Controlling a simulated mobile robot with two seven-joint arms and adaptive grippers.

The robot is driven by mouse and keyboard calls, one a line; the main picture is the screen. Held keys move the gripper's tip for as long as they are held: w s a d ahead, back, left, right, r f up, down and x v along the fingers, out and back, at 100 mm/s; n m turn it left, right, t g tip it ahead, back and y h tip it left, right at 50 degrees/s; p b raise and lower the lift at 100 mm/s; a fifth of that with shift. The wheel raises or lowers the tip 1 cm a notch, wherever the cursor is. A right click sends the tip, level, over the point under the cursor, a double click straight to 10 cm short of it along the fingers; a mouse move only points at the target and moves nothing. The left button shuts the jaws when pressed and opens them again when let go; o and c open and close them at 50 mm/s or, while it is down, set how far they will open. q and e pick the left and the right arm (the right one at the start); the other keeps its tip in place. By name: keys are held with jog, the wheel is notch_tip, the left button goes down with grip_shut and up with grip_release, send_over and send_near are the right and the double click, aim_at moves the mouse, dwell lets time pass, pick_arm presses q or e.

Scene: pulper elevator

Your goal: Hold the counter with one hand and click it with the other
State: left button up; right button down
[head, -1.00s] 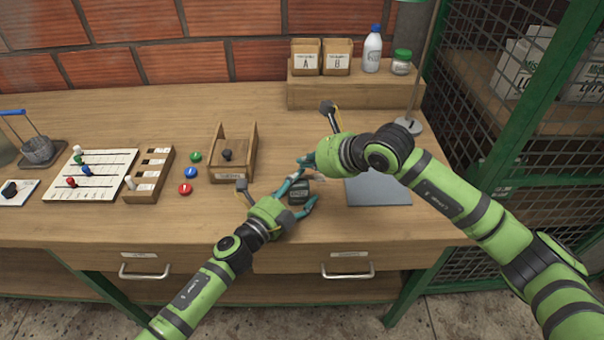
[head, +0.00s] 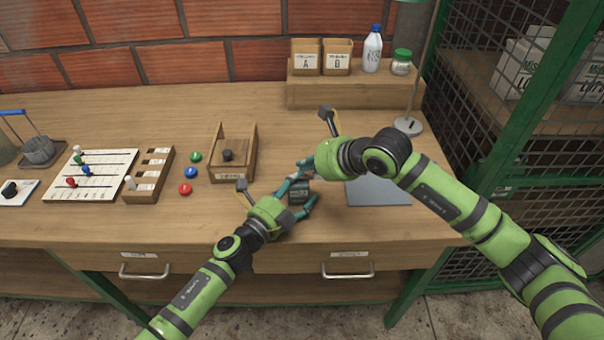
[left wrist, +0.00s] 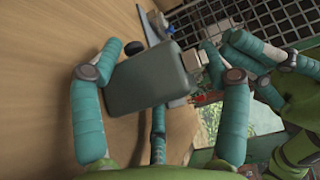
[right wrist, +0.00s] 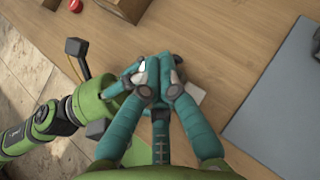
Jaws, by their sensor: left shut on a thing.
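The counter (head: 299,191) is a small dark grey block held just above the front of the table. In the left wrist view its broad grey side (left wrist: 148,82) lies between my left fingers. My left gripper (head: 302,197) is shut on it. My right gripper (head: 291,180) is at the counter's far side, pointing left across its upper end. In the right wrist view the right fingers (right wrist: 151,72) are drawn together and look shut. They overlap the left fingers and hide most of the counter, so I cannot tell whether they touch it.
A grey mat (head: 378,191) lies right of the counter. A wooden box with a dark knob (head: 227,155) stands to its left, with red, blue and green buttons (head: 190,172) beyond. A raised shelf (head: 350,94) carries bins and bottles behind. A lamp stand (head: 408,125) is at back right.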

aim_at(310, 177)
jog(key=shift+f, duration=0.2)
dwell(0.5)
jog(key=shift+d+f, duration=0.1)
jog(key=shift+f, duration=0.55)
jog(key=shift+r, duration=0.55)
jog(key=shift+w+d+r, duration=0.1)
jog(key=shift+d+r, duration=0.05)
jog(key=shift+r, duration=1.05)
jog(key=shift+w+d+r, duration=0.1)
jog(key=shift+r, duration=1.05)
